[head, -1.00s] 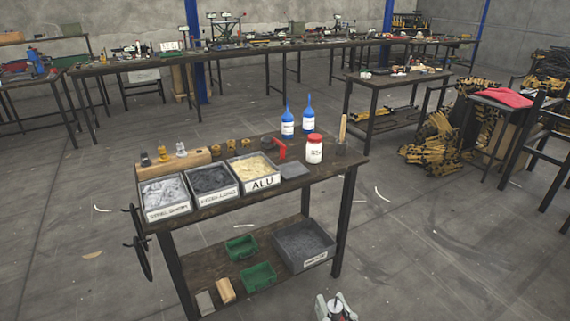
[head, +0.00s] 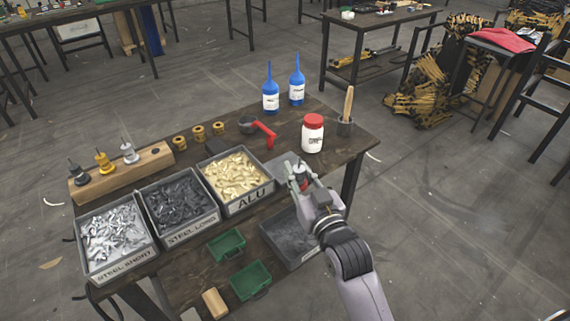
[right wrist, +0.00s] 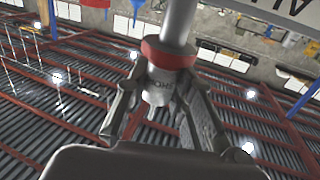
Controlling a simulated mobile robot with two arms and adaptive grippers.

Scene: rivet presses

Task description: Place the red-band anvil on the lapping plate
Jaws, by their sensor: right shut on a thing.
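My right gripper (head: 300,182) is shut on the red-band anvil (head: 301,170), a small grey metal piece, over the right part of the workbench. In the right wrist view the anvil's red band (right wrist: 168,54) and steel shaft show between the two fingers (right wrist: 158,112). The lapping plate, a flat grey square (head: 283,168), lies on the bench right of the ALU bin, partly hidden by my gripper. The anvil is over or beside the plate's right part; whether it touches cannot be told. My left gripper is not in view.
Left of the plate stand the ALU bin (head: 238,208), the STEEL LONG bin (head: 184,225) and the STEEL SHORT bin (head: 122,266). A white jar with red lid (head: 312,134), a red-handled tool (head: 265,134) and blue bottles (head: 271,92) stand behind. A wooden block (head: 130,172) holds other anvils.

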